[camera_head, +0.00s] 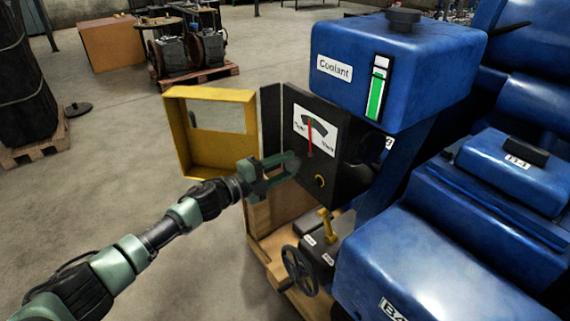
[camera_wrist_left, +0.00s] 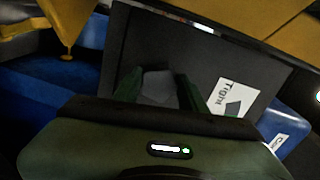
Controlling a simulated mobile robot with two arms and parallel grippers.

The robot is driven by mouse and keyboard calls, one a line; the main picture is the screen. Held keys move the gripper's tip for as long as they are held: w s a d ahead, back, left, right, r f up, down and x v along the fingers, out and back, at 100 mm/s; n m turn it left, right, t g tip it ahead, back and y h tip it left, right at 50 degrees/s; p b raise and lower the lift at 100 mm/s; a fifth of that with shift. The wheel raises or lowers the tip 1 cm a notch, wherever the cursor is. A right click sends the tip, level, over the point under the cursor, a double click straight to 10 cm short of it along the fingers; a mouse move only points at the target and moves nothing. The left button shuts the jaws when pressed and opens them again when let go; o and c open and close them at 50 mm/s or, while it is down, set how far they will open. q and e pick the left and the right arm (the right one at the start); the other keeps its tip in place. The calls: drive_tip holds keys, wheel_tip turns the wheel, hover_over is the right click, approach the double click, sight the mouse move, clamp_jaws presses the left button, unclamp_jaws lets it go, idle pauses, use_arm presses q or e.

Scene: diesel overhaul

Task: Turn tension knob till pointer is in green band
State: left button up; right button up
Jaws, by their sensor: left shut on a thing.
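The tension gauge (camera_head: 315,133) is a white plate with a dark sector on a black box (camera_head: 340,180) in the head view. Its red pointer (camera_head: 309,140) stands nearly upright, near the middle of the dial. My left gripper (camera_head: 290,166) is in front of the box, left of and below the dial. In the left wrist view its fingers (camera_wrist_left: 159,92) are shut on a grey faceted piece, apparently the tension knob (camera_wrist_left: 158,84), close to the dark panel. In the head view the gripper hides this knob. My right gripper is not in view.
An open yellow-framed door (camera_head: 175,135) stands left of the box. A blue coolant tank (camera_head: 395,70) sits above it. A yellow-ringed fitting (camera_head: 320,181), a yellow lever (camera_head: 326,224) and a handwheel (camera_head: 299,271) are below the dial.

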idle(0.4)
use_arm(q)
drive_tip(key=o, duration=1.4)
drive_tip(key=shift+c, duration=0.2)
drive_tip(key=shift+a, duration=0.1)
drive_tip(key=b+v, duration=0.1)
drive_tip(key=v, duration=0.6)
drive_tip(key=shift+s+a+b, duration=0.2)
drive_tip(key=shift+b, duration=0.2)
